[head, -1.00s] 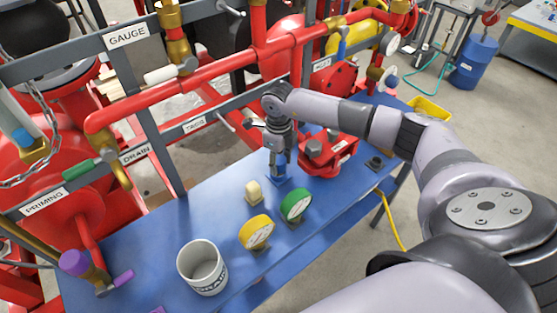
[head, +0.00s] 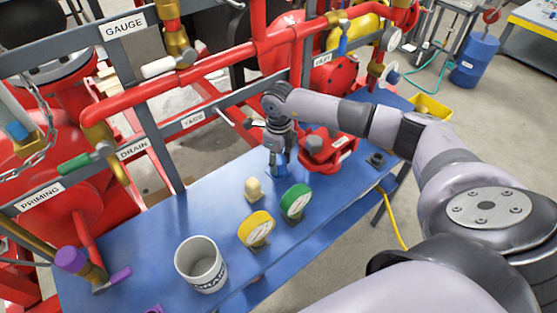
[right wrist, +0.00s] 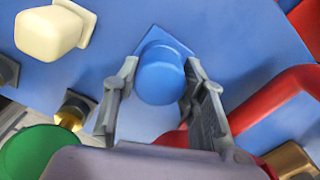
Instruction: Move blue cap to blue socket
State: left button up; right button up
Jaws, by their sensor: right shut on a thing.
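The blue cap (right wrist: 160,74) is round and sits between the fingers of my right gripper (right wrist: 160,100) in the right wrist view. A square blue base shows behind the cap; whether the cap still touches it is unclear. In the head view my right gripper (head: 278,165) points down over the blue bench, shut on the cap (head: 278,171), which is partly hidden by the fingers. I cannot clearly pick out the blue socket; a blue part (head: 16,131) shows on brass at the far left. My left gripper is out of view.
A red flanged part (head: 325,148) stands close right of the gripper. Red pipes (head: 195,78) run behind.

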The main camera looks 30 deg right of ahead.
jog(key=o, duration=1.4)
jog(key=shift+c, duration=0.2)
notch_tip(320, 180, up, 12)
